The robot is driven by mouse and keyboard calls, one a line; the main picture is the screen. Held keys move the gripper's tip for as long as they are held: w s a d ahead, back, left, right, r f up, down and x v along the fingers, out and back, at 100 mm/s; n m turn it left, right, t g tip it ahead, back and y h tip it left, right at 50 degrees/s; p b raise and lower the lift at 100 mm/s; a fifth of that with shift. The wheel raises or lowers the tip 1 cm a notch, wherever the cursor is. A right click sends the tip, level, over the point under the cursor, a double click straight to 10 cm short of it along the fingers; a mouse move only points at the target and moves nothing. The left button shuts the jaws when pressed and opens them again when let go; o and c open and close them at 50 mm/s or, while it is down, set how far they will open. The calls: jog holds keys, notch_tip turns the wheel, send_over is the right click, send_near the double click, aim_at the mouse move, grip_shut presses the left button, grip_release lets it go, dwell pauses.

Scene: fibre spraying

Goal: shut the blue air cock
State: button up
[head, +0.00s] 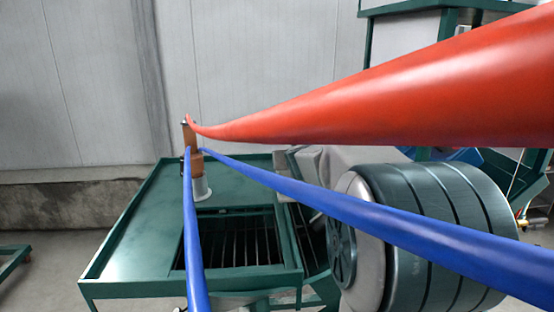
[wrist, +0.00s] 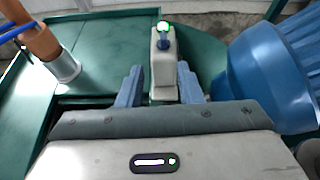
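My gripper (wrist: 160,67) is open in the wrist view, its two blue-grey fingers apart. I cannot tell whether this is the air cock, or whether the fingers touch the block. In the head view a small brass fitting (head: 523,222) shows at the right edge, too small to tell its handle's position. No clearly recognisable blue cock handle shows. Hoses cover part of the head view.
A green table (head: 130,252) with a dark grate bears an orange cylinder (head: 194,136) in a grey cup. A thick red hose (head: 400,95) and two blue hoses (head: 360,212) cross the head view. A large ribbed blue shape (wrist: 275,72) stands close right of my gripper.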

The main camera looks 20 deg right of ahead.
jog(key=shift+m, duration=0.3)
jog(key=x, duration=0.4)
jog(key=p+x, duration=0.1)
jog(key=x, duration=0.9)
jog(key=shift+d+r, duration=0.1)
jog(key=shift+d, duration=0.2)
grip_shut()
